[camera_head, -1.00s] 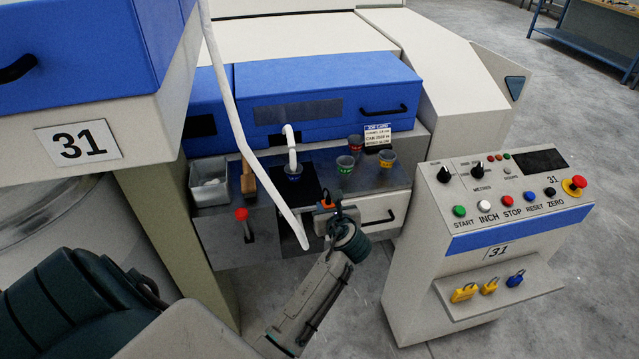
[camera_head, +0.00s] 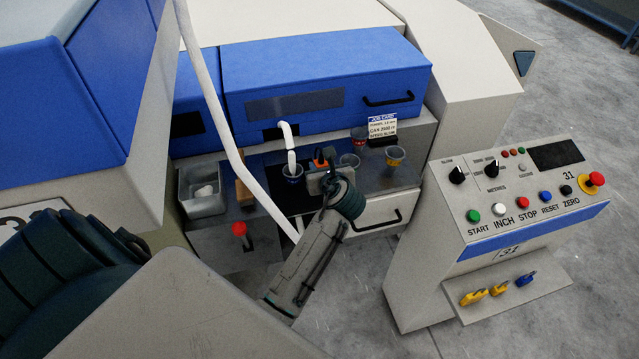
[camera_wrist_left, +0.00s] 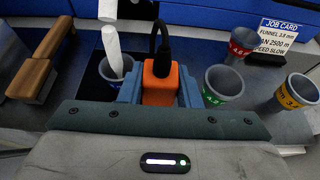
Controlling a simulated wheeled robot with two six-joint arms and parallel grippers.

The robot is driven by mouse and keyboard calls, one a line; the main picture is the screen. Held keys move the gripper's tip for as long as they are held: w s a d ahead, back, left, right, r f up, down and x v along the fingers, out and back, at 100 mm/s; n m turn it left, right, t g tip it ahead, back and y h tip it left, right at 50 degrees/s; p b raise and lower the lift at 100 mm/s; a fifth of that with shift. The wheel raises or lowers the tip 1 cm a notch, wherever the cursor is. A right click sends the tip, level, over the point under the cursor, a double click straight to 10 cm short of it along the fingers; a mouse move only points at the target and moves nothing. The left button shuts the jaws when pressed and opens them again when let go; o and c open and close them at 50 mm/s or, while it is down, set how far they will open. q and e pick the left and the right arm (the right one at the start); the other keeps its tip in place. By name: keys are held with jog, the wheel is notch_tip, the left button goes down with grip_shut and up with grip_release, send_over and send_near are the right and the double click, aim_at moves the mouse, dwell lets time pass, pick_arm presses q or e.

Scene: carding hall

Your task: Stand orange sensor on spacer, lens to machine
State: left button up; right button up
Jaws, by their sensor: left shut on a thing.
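The orange sensor (camera_head: 320,161) is held between the fingers of my left gripper (camera_head: 321,176), over the steel shelf of the machine. In the left wrist view the orange sensor (camera_wrist_left: 160,84) sits upright between the two blue-grey fingers, with a black cable rising from its top. Its lens is not visible, so I cannot tell which way it faces. I cannot tell whether it touches the shelf. The blue-banded cup (camera_head: 292,172), with white sliver running into it, is just left of the gripper. I cannot pick out the spacer. My right gripper is not in view.
A green-banded cup (camera_wrist_left: 224,86), a yellow-banded cup (camera_head: 395,158) and a red-banded cup (camera_wrist_left: 239,44) stand right of the gripper. A job card (camera_head: 382,128) stands behind. A wooden-handled brush (camera_head: 244,190) and grey bin (camera_head: 203,188) lie left.

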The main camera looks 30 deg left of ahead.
pick_arm(q)
jog(key=f, duration=0.3)
jog(key=shift+s+d, duration=0.4)
jog(key=f, duration=0.3)
jog(key=shift+w+a+f+p, duration=0.2)
jog(key=shift+a+f+p, duration=0.05)
jog(key=shift+f+p, duration=0.15)
jog(key=shift+s+d+f, duration=0.1)
jog(key=shift+f, duration=0.15)
jog(key=o, duration=1)
jog(key=shift+c, duration=0.2)
